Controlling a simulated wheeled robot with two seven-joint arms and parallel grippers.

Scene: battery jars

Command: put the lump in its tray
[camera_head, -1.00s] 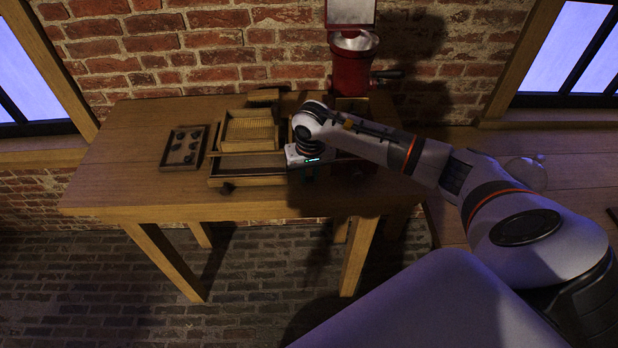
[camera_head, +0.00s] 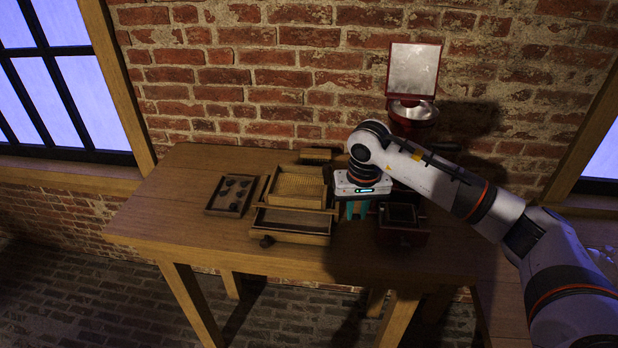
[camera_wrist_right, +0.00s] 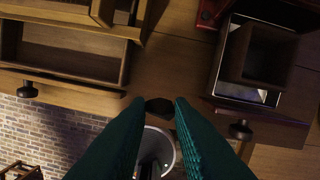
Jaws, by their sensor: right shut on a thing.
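My right gripper (camera_head: 357,210) is over the table between the wooden sieve box and the red mill, teal fingers pointing down. In the right wrist view its fingers (camera_wrist_right: 157,104) are closed around a small dark lump (camera_wrist_right: 158,106), which shows at the fingertips. The lump cannot be made out in the head view. A shallow wooden tray (camera_head: 213,209) with several dark lumps (camera_head: 231,192) lies at the left of the table, apart from the gripper. My left gripper is not in view.
The sieve box (camera_head: 297,226) with a knobbed front stands between tray and gripper. The red mill (camera_head: 412,118) and its open dark drawer (camera_head: 403,237) are close on the gripper's right. A round container (camera_wrist_right: 172,160) shows below in the wrist view. Table (camera_head: 160,222) left of the tray is clear.

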